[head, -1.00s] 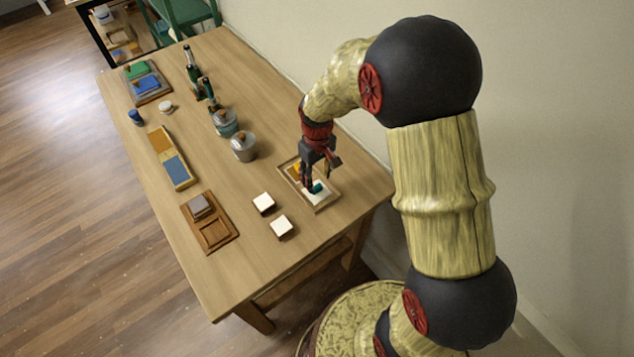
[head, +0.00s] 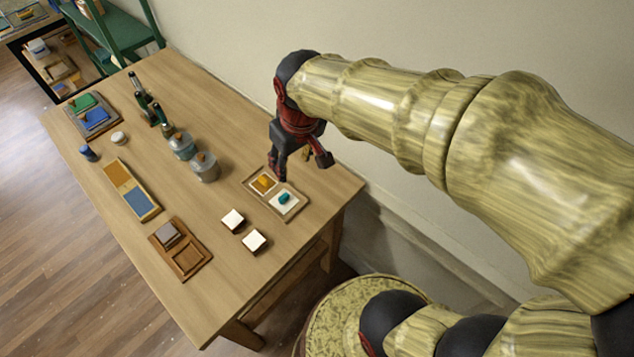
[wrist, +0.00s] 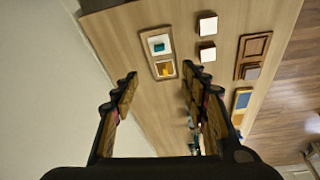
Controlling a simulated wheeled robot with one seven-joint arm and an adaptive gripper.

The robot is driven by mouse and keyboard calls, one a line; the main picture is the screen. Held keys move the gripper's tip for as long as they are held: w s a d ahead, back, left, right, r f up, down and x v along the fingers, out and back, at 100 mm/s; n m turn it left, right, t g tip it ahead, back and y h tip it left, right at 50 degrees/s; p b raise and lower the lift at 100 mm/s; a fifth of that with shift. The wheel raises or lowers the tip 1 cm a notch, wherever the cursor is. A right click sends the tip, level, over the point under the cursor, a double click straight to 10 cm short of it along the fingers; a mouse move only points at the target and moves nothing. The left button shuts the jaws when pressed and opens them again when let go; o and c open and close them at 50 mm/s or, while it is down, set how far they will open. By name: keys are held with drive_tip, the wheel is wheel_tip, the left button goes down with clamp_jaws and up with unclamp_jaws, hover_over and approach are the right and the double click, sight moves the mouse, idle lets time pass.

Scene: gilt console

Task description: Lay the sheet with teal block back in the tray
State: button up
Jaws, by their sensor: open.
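The sheet with teal block (head: 284,199) lies in the near compartment of the wooden tray (head: 259,199) at the table's right side; it also shows in the wrist view (wrist: 158,45). A second sheet with an orange-yellow block (head: 263,182) lies in the tray's other compartment. My gripper (head: 300,172) is open and empty, raised above and apart from the tray. In the wrist view its two fingers (wrist: 160,90) are spread wide with nothing between them, and the tray shows beyond them.
Two white-topped blocks (head: 233,220) (head: 254,241) stand left of the tray. A brown two-part tray (head: 188,262) holds a grey piece. Grey lidded jars (head: 204,168) and dark bottles stand farther back. The wall is close on the right.

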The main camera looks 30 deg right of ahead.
drive_tip(key=s+r+m+t, duration=0.1)
drive_tip(key=s+r, duration=0.4)
drive_tip(key=s, duration=0.6)
drive_tip(key=shift+s+m+t, duration=0.2)
drive_tip(key=shift+m+t, duration=0.1)
drive_tip(key=shift+t, duration=0.4)
wheel_tip(320, 180, down, 3)
drive_tip(key=b, duration=0.3)
drive_tip(key=shift+f, duration=0.1)
